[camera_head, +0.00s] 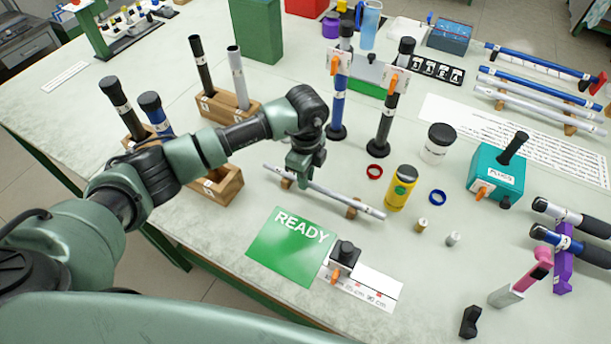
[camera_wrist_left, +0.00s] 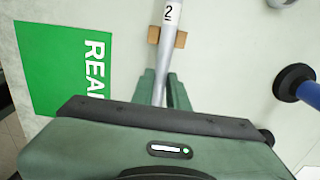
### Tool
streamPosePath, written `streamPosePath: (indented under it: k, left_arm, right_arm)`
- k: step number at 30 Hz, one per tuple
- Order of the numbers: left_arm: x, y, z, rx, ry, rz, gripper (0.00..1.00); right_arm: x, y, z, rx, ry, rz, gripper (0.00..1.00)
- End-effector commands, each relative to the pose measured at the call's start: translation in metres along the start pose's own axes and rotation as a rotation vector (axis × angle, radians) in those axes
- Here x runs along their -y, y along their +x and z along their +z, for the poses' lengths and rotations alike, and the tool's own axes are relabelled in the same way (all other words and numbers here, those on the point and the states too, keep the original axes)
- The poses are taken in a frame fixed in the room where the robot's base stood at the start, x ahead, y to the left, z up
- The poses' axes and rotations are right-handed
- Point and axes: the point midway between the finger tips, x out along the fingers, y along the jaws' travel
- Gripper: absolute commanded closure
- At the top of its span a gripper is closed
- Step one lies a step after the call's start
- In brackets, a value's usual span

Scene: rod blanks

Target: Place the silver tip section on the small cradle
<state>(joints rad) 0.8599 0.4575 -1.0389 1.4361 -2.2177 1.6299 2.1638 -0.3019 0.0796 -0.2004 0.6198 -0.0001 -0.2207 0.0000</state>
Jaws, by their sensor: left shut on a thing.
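The silver tip section (camera_head: 335,196) is a thin rod with a white label marked 2. It lies over the two wooden blocks of the small cradle (camera_head: 352,209) in front of the uprights. In the left wrist view the rod (camera_wrist_left: 170,52) crosses a cradle block (camera_wrist_left: 180,39); whether it touches the wood is hard to tell. My left gripper (camera_head: 299,180) points down and is shut on the rod near its left block. Its fingers (camera_wrist_left: 165,88) stand on either side of the rod in the wrist view. My right gripper is not in view.
A green READY mat (camera_head: 283,252) lies in front of the cradle. Two upright rods on black bases (camera_head: 337,130) stand behind it. Wooden holders (camera_head: 228,183) with rods stand left.

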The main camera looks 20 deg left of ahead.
Motion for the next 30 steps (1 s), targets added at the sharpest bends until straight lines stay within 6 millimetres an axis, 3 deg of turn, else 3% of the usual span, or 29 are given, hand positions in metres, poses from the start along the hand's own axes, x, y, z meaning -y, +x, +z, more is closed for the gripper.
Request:
streamPosePath:
  k: [1,2,4,17,30]
  left_arm:
    - [0.0,0.003,0.0,0.0,0.0,0.0,1.0]
    - [0.0,0.003,0.0,0.0,0.0,0.0,0.82]
    - [0.0,0.002,0.0,0.0,0.0,0.0,0.63]
    - [0.001,-0.006,0.0,0.0,-0.001,-0.001,0.63]
    - [0.001,-0.092,0.001,0.001,0.0,-0.004,0.63]
  right_arm:
    - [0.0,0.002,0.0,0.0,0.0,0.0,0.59]
    - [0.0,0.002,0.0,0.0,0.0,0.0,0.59]
    - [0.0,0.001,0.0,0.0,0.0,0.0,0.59]
    - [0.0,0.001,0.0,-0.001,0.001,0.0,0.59]
    - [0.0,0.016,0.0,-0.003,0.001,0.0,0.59]
